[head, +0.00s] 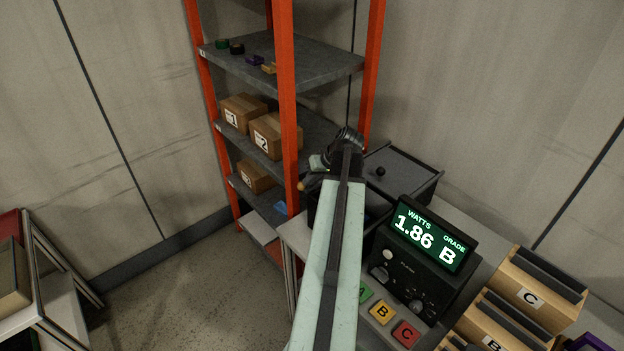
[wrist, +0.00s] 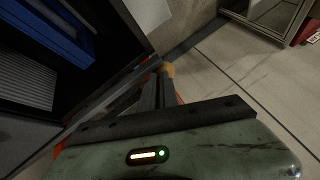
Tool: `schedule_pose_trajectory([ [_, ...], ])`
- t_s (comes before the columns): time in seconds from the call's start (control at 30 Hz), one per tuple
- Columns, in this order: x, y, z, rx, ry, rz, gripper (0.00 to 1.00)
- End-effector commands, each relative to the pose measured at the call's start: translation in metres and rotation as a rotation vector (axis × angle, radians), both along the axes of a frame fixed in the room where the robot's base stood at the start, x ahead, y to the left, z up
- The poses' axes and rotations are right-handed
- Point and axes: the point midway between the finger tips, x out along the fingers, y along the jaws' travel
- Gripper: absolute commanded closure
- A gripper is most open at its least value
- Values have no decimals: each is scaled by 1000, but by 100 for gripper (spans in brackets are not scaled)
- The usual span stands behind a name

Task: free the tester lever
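The tester's dark display unit (head: 425,250) stands on the bench right of my arm and reads 1.86 watts, grade B. Behind it is a grey box (head: 405,170) with a black ball knob (head: 380,171); I cannot tell whether this knob is the lever. My gripper (head: 308,178) is left of the box, near the shelf post, and partly hidden by my arm. In the wrist view my gripper's dark fingers (wrist: 161,88) reach up beside a dark unit. A small orange-tan spot (wrist: 169,70) shows at their tips; I cannot tell what it is.
An orange-post shelf (head: 288,100) with numbered cartons (head: 241,112) stands close behind my gripper. Coloured buttons (head: 382,312) and wooden bins (head: 527,298) are at the front right of the bench. A white table (head: 62,312) stands at left, with open floor (head: 185,285) between.

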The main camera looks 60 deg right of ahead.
Motion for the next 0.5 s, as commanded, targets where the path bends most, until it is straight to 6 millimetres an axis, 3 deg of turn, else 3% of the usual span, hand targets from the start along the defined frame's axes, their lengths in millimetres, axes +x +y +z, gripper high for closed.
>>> schedule_pose_trajectory([
  [0.17,-17,-15,28,-1,-2,3,100],
  [0.3,-37,-14,66,-3,-5,0,100],
  [0.5,-59,-13,99,-3,-7,0,100],
])
